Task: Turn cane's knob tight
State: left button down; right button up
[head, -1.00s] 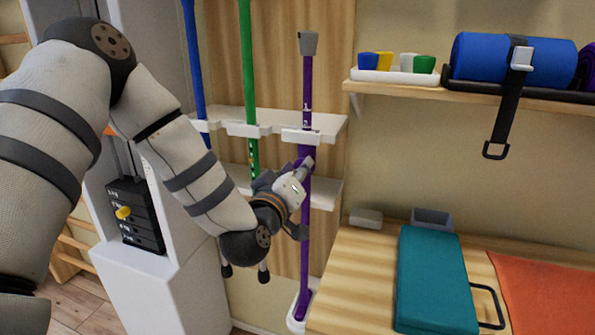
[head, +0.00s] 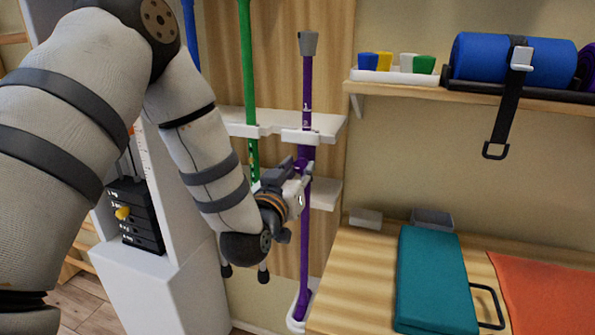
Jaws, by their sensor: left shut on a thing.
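The purple cane (head: 306,225) stands upright in the wall rack, its grey top (head: 308,44) free above the upper shelf and its foot in a white holder (head: 297,316) at the bottom. My left gripper (head: 305,172) is at the cane's shaft just below the upper shelf, coming from the left. It is shut on the cane's knob; the fingers and hand hide most of the knob. A purple collar (head: 301,162) shows at the fingers. My right gripper is not in view.
A green cane (head: 247,80) and a blue cane (head: 190,30) stand left of it in the white rack (head: 325,126). On the right, a bench (head: 365,270) carries a teal pad (head: 432,280) and an orange cloth (head: 550,295). A wall shelf (head: 450,93) holds a blue roll (head: 485,60).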

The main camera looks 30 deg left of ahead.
pick_arm(q)
jog(key=shift+r, duration=0.2)
jog(key=c, duration=1.2)
grip_release()
jog(key=shift+w+f, duration=0.1)
jog(key=v, duration=0.7)
jog(key=shift+s, duration=0.3)
